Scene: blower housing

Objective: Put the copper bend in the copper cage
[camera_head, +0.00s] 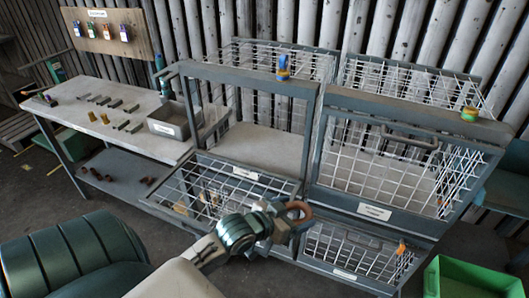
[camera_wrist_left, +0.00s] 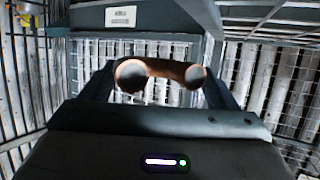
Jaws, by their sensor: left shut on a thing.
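My left gripper (camera_head: 292,219) is shut on the copper bend (camera_head: 297,211), a short orange-brown curved pipe. In the left wrist view, the copper bend (camera_wrist_left: 160,70) lies across between the fingers with both round open ends showing. The gripper is in front of the wire cages, near the right corner of a lowered mesh door (camera_head: 225,190). The upper left cage (camera_head: 255,145) stands open above that door. The upper right cage (camera_head: 390,165) has its mesh front shut. The labels are too small to read, so I cannot tell which is the copper cage. My right gripper is not in view.
A worktable (camera_head: 65,105) at the left holds several small parts and a grey metal bin (camera_head: 168,122). Dark reddish pieces (camera_head: 98,212) lie on its lower shelf. A lower right cage (camera_head: 350,255) carries an orange tag. A green crate (camera_head: 475,280) stands at the bottom right.

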